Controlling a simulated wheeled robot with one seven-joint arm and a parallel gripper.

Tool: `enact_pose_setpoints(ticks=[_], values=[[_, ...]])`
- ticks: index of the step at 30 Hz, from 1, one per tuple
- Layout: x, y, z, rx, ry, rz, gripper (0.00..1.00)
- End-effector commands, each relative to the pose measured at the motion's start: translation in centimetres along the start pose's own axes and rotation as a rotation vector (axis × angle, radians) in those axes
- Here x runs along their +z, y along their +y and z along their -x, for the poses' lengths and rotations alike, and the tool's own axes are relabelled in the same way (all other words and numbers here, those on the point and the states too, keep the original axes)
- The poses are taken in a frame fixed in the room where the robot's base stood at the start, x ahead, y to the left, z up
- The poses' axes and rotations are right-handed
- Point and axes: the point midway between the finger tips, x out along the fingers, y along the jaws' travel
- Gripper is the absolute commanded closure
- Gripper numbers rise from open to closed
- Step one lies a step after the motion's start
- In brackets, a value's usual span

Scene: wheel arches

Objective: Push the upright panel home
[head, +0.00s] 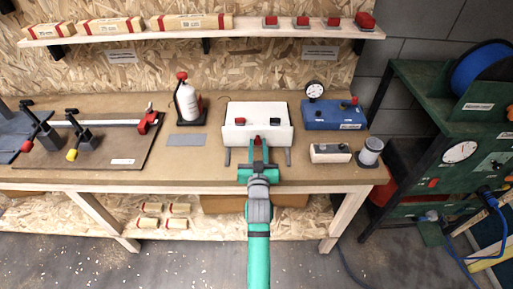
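A white upright panel (238,134) stands at the middle of the bench, on the front of a wide unit with a pale top. A black knob and a red knob show near its upper edge. Two grey rails (227,157) stick out towards me below it, one on each side. My gripper (257,142) is in front of the panel's middle, pointing at it, with its fingers together in one narrow stem with a reddish tip. Nothing shows held in it. The tip overlaps the panel's face; I cannot tell whether it touches. The gripper and arm hide the panel's lower middle.
A blue box with a gauge (334,115), a small white switch box (330,153) and a grey cylinder (370,150) stand to the right. A white bottle (187,102) and clamps on a brown board (100,140) are left. A shelf (200,33) runs above.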

Motion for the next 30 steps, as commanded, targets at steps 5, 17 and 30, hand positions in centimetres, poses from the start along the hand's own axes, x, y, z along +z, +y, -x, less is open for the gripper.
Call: enact_pose_setpoints(ticks=[5,17,30], values=[[-0.1,0.0,0.0,0.000,0.001,0.000,0.57],[0.1,-0.1,1.9,-0.001,-0.001,0.000,0.57],[0.1,-0.1,9.2,-0.002,0.000,0.000,0.57]])
